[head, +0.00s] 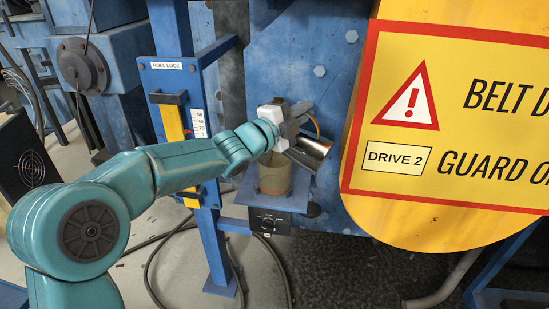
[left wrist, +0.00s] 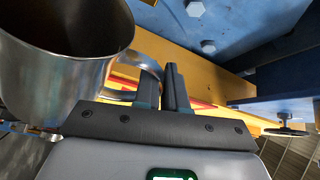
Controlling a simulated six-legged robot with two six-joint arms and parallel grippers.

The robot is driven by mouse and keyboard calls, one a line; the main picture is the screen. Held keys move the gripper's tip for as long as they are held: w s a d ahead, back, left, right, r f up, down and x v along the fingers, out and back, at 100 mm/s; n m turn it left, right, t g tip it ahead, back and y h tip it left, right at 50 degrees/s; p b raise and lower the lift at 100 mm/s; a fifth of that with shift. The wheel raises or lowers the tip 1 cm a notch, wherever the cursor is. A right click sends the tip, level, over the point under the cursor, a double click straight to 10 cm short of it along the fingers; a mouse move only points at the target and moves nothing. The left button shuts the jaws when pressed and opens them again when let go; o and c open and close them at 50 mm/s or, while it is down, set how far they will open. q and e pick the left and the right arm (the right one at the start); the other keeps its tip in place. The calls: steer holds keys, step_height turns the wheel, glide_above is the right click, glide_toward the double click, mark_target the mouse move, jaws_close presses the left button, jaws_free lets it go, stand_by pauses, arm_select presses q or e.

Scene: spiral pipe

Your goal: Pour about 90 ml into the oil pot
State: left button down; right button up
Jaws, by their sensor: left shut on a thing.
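A shiny metal jug (head: 313,149) is at my left gripper (head: 290,124) in the head view, leaning over. In the left wrist view the jug (left wrist: 65,85) fills the left side, with a dark inside. Its handle (left wrist: 150,62) runs to the fingers of the left gripper (left wrist: 174,88), which are shut on it. An olive-brown cylinder, which looks like the oil pot (head: 274,180), stands on a small blue shelf below and left of the jug. My gripper and arm hide its upper part, and I cannot see any stream or level. My right gripper is out of view.
A blue post with a scale and a yellow strip (head: 174,120) stands left of the pot. A big yellow belt guard with a warning sign (head: 440,110) closes the right side near the jug. A small black control box (head: 269,221) hangs under the shelf (head: 293,202).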

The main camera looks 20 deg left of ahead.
arm_select(q)
steer(key=shift+s+a+r, duration=0.1)
steer(key=shift+s+r, duration=0.1)
steer(key=shift+r, duration=0.05)
steer(key=shift+w+a, duration=0.15)
steer(key=shift+w, duration=0.05)
steer(key=shift+s, duration=0.15)
steer(key=shift+a+n, duration=0.15)
steer(key=shift+n, duration=0.15)
steer(key=shift+a+r, duration=0.25)
steer(key=shift+a, duration=0.05)
stand_by(0.4)
steer(key=shift+a+f+n+t, duration=0.1)
steer(key=shift+f+n+t, duration=0.05)
steer(key=shift+n+t, duration=0.2)
